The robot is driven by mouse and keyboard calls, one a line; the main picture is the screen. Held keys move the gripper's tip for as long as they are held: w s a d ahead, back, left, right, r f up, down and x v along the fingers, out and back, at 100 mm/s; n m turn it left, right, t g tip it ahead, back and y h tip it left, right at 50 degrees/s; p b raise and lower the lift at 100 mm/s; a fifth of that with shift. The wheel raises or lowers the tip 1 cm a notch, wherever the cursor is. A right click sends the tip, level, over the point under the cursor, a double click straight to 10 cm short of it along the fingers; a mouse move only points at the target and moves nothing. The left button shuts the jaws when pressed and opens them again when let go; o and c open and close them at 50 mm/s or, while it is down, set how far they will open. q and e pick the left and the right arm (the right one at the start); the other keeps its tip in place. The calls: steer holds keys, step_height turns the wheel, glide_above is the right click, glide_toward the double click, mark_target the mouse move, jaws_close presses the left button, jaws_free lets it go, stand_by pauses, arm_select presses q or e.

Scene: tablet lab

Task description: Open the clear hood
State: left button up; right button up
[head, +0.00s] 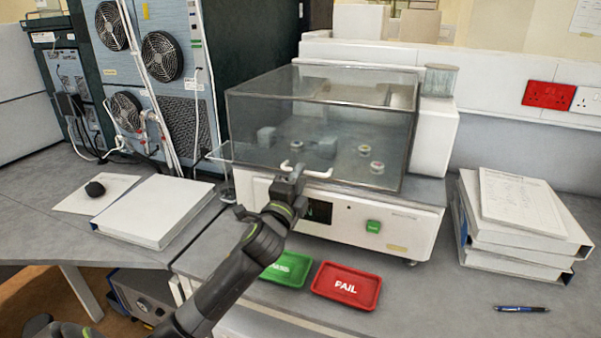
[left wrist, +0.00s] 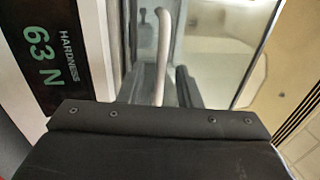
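The clear hood (head: 340,100) is a see-through box with dark edges on a white tester (head: 400,225), and it looks closed. A white bar handle (head: 318,174) sits low on its front; the handle also shows in the left wrist view (left wrist: 164,45). My left gripper (head: 289,180) is at the handle's left part and hides some of it. In the left wrist view, the two dark fingers of my left gripper (left wrist: 160,88) stand apart, with the handle between them and gaps beside it. My right gripper is not in view.
A green tray (head: 288,268) and a red FAIL tray (head: 346,285) lie in front of the tester. Binders (head: 520,225) are stacked at right near a pen (head: 521,309). A white binder (head: 155,210) lies at left. A display (left wrist: 45,50) reads 63 N.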

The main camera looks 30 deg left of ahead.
arm_select(q)
steer(key=shift+w+a+r, duration=0.15)
steer(key=shift+w, duration=0.45)
steer(key=shift+c, duration=0.4)
jaws_close()
